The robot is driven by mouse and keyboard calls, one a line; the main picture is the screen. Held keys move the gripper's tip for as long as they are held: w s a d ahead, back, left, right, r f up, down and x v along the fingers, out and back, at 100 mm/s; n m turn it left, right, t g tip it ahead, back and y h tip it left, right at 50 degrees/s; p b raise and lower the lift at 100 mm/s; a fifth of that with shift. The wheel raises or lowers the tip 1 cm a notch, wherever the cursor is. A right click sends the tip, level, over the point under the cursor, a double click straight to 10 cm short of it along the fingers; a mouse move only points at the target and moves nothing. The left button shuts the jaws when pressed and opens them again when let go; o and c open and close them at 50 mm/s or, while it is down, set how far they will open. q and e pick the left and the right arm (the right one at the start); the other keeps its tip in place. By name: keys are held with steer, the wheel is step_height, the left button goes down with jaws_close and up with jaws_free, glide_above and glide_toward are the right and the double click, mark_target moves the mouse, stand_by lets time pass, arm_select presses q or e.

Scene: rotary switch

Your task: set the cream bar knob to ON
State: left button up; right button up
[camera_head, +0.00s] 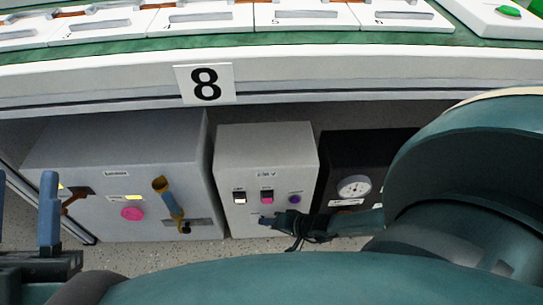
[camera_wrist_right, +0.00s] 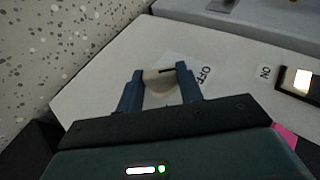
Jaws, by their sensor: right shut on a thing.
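The cream bar knob (camera_wrist_right: 157,82) shows in the right wrist view between the two blue fingers of my right gripper (camera_wrist_right: 158,88), which is shut on it. A dark mark is on the knob's upper right part, on the side of the OFF label (camera_wrist_right: 203,74). The ON label (camera_wrist_right: 264,71) is farther right. In the head view my right gripper (camera_head: 266,221) is at the lower front of the middle light-grey box (camera_head: 262,150); the knob is hidden there. My left gripper (camera_head: 25,210) is at the left edge, its blue fingers apart and empty.
The middle box also has a white-lit switch (camera_head: 239,197), a pink switch (camera_head: 267,196) and a purple button (camera_head: 295,199). A larger grey box (camera_head: 115,150) stands left, a black gauge box (camera_head: 340,150) right. A bench edge marked 8 (camera_head: 205,84) overhangs them.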

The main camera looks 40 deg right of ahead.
steer(key=shift+d+f+t+y+b, duration=0.1)
steer(key=shift+f+t+y+b, duration=0.2)
steer(key=shift+t+y+b, duration=0.35)
steer(key=shift+m+y, duration=0.25)
steer(key=shift+m, duration=0.05)
arm_select(q)
steer(key=shift+s+a+r+m+g+h, duration=0.1)
steer(key=shift+s+r+m+g+h, duration=0.1)
steer(key=shift+r+m+h, duration=0.55)
steer(key=shift+s+r+m+g+h, duration=0.15)
steer(key=shift+r+m+h, duration=0.25)
steer(key=shift+m+h, duration=0.55)
arm_select(e)
steer(key=shift+m+t+y, duration=0.3)
steer(key=shift+t+y, duration=0.5)
steer(key=shift+t, duration=0.15)
steer(key=o, duration=1)
steer(key=shift+s, duration=0.1)
